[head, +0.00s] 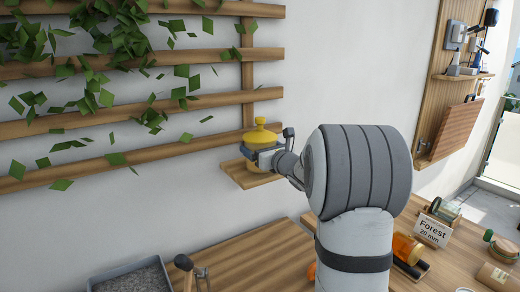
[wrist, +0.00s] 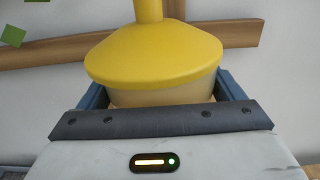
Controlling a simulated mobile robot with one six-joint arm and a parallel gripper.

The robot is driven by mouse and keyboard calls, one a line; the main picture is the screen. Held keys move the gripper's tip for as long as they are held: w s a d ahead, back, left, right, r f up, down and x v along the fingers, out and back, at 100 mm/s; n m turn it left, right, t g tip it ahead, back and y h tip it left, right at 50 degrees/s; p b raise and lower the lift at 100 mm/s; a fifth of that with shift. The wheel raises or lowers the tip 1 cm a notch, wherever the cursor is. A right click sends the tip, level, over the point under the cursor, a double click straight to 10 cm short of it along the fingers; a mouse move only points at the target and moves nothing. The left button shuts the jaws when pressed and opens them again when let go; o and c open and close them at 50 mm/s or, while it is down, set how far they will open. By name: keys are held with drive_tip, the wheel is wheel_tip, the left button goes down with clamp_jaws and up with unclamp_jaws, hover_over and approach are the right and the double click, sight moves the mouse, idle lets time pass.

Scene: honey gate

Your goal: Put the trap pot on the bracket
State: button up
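The trap pot (head: 261,135) has a yellow domed lid with a knob and a pale body. It is upright at the wooden bracket (head: 238,175), a small ledge low on the wall slats. Its base appears at or just over the ledge; I cannot tell whether it bears on it. My gripper (head: 265,151) is around the pot's body below the lid, one finger on each side, and looks shut on it. In the wrist view the lid (wrist: 154,55) fills the middle, and the pot's lower part is hidden behind my gripper.
Wooden slats (head: 130,112) with leafy vines (head: 115,25) cover the wall at left. Below is a wooden table (head: 245,262) with a gravel tray (head: 135,278). At right are a "Forest" card (head: 433,229) and several jars. A tool board (head: 455,80) hangs further right.

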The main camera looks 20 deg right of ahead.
drive_tip(key=shift+o, duration=1)
drive_tip(key=shift+r, duration=0.15)
drive_tip(key=s+d+b, duration=0.2)
drive_tip(key=s, duration=1)
drive_tip(key=s+a+f+n+g+y, duration=0.2)
drive_tip(key=s+a+f+n+g, duration=0.25)
drive_tip(key=a+n, duration=0.4)
drive_tip(key=s+a+f+n+g+y, duration=0.35)
drive_tip(key=s+a+n, duration=0.3)
drive_tip(key=a, duration=0.35)
drive_tip(key=s+d+f+n+g+h, duration=0.1)
drive_tip(key=s+f+n+g+h, duration=0.2)
drive_tip(key=s+n, duration=0.5)
drive_tip(key=s+d+f+n+g+h, duration=0.1)
drive_tip(key=s+f+n+g+h, duration=0.3)
drive_tip(key=s+n, duration=0.4)
drive_tip(key=shift+s+f+n+h, duration=0.2)
drive_tip(key=shift+f+n+h, duration=0.75)
drive_tip(key=shift+n, duration=0.55)
